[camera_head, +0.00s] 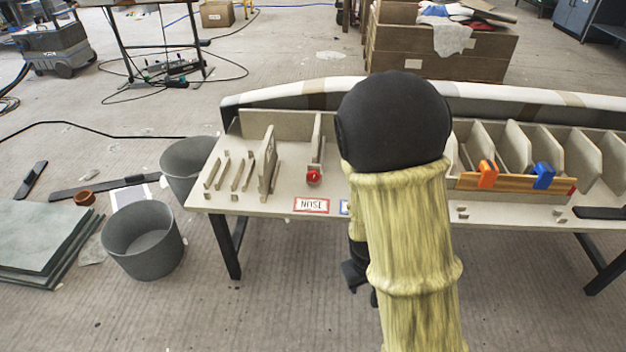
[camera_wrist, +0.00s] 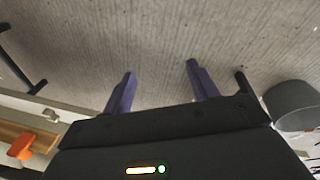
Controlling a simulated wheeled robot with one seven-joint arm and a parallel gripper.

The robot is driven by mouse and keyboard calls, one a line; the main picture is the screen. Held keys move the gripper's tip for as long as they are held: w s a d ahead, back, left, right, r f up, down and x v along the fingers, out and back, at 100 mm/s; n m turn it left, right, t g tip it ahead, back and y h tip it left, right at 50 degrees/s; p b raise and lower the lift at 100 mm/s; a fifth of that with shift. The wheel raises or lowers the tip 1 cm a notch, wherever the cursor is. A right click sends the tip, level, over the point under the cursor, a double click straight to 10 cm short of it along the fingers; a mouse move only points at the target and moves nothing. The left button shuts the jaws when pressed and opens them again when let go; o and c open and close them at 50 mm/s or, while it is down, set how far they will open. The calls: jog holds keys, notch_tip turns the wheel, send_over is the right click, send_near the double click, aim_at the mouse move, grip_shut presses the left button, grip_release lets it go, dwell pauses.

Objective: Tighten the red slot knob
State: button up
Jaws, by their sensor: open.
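The red slot knob (camera_head: 313,177) sits at the front end of a narrow slot fixture on the bench, behind the NOSE label (camera_head: 311,205). In the head view, my gripper (camera_head: 356,278) is mostly hidden behind my yellow-sleeved arm, low in front of the bench's front edge and apart from the knob. In the wrist view, the two purple fingers of my gripper (camera_wrist: 160,72) are spread apart with nothing between them, over bare floor. The knob does not show in the wrist view.
The bench top (camera_head: 268,207) has upright dividers on both sides of the knob. An orange clamp (camera_head: 487,174) and a blue clamp (camera_head: 543,176) grip a wooden strip at right. Grey buckets (camera_head: 143,245) stand left of the bench. Floor in front is clear.

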jog(key=s+r+m+t+y+p, duration=0.1)
jog(key=s+r+m, duration=0.2)
jog(key=r, duration=1)
jog(key=shift+s+d+y, duration=0.3)
jog(key=shift+s, duration=0.1)
jog(key=c, duration=0.5)
jog(key=shift+w+d, duration=0.1)
jog(key=shift+w, duration=0.05)
